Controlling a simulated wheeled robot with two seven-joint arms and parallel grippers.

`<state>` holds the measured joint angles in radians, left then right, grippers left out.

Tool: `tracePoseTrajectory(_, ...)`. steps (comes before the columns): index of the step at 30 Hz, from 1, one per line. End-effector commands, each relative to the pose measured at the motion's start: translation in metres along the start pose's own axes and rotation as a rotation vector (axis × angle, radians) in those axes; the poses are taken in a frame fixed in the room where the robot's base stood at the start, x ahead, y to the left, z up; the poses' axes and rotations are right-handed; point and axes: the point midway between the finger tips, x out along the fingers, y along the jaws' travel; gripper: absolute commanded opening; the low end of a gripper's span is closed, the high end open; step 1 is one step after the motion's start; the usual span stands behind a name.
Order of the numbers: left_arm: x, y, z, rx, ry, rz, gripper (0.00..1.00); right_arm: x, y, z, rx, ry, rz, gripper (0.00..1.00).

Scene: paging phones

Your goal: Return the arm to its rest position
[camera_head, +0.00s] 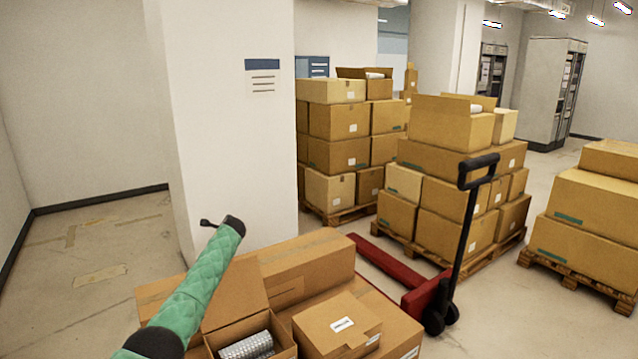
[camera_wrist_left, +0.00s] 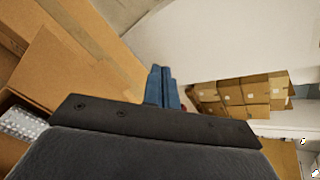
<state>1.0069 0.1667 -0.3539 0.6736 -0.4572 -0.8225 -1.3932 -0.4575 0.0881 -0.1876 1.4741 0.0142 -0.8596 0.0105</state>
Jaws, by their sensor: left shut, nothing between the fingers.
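My left arm (camera_head: 195,285) in its green padded sleeve comes up from the bottom left in the head view, in front of the white pillar and above the near cartons. My right gripper is in neither view.
An open carton (camera_head: 285,340) holding a silvery wrapped item (camera_head: 247,346) and a closed carton (camera_head: 338,325) are close in front. A white pillar (camera_head: 230,130) stands behind the arm. A red pallet jack (camera_head: 430,295) and stacked cartons (camera_head: 440,190) are to the right. Open floor (camera_head: 100,245) lies left.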

Motion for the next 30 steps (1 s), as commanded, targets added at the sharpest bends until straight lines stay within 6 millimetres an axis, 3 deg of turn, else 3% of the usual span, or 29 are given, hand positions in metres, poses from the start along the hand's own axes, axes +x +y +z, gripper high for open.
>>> tracePoseTrajectory(12,-0.061,-0.086,0.019,-0.866,0.137,-0.097,0.0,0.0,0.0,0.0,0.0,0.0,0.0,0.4)
tracePoseTrajectory(16,-0.08,-0.095,0.01,-1.087,0.204,-0.098,0.0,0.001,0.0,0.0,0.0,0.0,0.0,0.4)
tracePoseTrajectory(19,-0.092,-0.087,-0.01,-1.256,0.265,-0.073,0.0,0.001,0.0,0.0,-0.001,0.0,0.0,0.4)
tracePoseTrajectory(23,-0.103,-0.058,-0.047,-1.432,0.333,-0.014,0.0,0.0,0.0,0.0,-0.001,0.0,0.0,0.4)
tracePoseTrajectory(30,-0.12,0.025,-0.124,-1.639,0.414,0.128,0.0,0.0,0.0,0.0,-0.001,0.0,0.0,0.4)
